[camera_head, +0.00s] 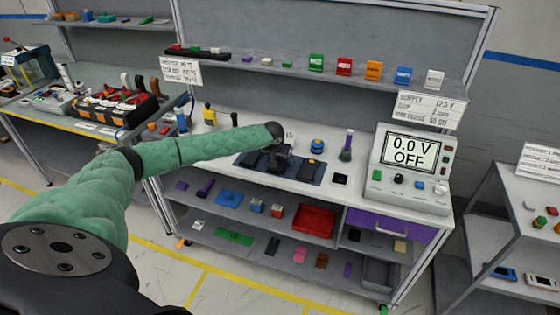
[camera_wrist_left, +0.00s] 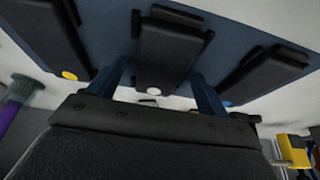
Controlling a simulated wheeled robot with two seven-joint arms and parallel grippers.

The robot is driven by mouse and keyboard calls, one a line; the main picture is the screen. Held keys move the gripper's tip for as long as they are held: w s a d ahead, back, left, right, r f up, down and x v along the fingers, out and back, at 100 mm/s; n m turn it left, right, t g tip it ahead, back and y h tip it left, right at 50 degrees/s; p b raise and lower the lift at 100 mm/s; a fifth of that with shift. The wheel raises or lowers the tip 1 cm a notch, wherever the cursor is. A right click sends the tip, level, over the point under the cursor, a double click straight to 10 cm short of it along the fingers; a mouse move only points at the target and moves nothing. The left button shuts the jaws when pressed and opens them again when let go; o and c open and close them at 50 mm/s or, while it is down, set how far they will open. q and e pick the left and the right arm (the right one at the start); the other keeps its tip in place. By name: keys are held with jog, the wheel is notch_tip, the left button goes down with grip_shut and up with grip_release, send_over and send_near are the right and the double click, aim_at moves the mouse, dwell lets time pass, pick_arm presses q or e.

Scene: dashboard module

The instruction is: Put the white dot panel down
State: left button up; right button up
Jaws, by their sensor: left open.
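The white dot panel (camera_wrist_left: 168,45) is a dark slab with a white dot at its near end. It sits in the middle of a row of three dark panels on a dark blue base (camera_head: 295,173). My left gripper (camera_wrist_left: 163,88) is open, with one blue finger on each side of the panel; I cannot tell whether they touch it. In the head view my left gripper (camera_head: 277,155) is over the base and mostly hides the middle panel. A yellow dot panel (camera_wrist_left: 50,40) and a blue dot panel (camera_wrist_left: 262,72) lie on either side. My right gripper is not in view.
A meter box (camera_head: 410,165) reading "0.0 V OFF" stands right on the bench. A blue-topped button (camera_head: 316,146) and a purple-handled tool (camera_head: 346,146) stand behind the base. A purple drawer (camera_head: 390,224) is below.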

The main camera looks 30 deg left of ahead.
pick_arm(q)
jog(key=shift+w+f, duration=0.1)
jog(key=shift+f, duration=0.1)
jog(key=shift+r, duration=0.1)
jog(key=c, duration=1.2)
